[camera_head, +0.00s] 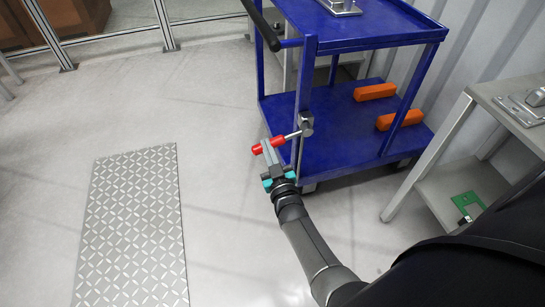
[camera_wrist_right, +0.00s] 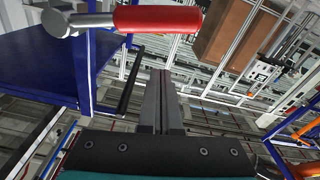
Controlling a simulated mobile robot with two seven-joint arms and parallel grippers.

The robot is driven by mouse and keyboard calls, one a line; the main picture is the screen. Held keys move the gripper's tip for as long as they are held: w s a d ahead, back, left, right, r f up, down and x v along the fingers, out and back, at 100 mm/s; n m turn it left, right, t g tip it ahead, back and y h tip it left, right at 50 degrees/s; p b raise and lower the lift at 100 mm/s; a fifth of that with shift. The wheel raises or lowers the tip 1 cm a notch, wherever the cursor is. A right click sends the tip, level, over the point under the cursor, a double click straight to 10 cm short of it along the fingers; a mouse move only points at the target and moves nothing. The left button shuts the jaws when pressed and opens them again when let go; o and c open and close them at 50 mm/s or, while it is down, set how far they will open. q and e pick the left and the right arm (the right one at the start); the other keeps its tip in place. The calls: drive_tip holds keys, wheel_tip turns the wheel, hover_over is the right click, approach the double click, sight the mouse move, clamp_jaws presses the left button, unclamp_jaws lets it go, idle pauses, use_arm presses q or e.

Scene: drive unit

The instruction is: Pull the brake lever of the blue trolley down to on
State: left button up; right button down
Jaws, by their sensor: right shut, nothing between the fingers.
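The blue trolley (camera_head: 350,123) stands at the upper right in the head view. Its brake lever has a red handle (camera_head: 258,149) on a metal rod, which sticks out leftward and slightly down from a grey pivot (camera_head: 306,121) on the near post. My right gripper (camera_head: 267,145) is shut and empty, its fingers overlapping the handle in this view. In the wrist view the red handle (camera_wrist_right: 158,19) lies across the top, clear of the shut fingertips (camera_wrist_right: 160,75) in the picture. I cannot tell whether they touch it. My left gripper is out of view.
Orange blocks (camera_head: 375,92) lie on the trolley's lower shelf. A black push handle (camera_head: 262,25) juts out above the lever. A grey table (camera_head: 520,100) stands at the right. A patterned metal plate (camera_head: 133,225) lies on the open floor at the left.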

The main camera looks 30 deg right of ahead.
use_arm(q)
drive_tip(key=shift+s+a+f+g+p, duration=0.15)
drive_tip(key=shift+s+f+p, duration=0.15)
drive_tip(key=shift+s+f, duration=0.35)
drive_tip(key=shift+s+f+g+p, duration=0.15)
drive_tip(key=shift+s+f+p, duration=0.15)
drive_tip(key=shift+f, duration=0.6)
use_arm(e)
drive_tip(key=shift+v, duration=2.45)
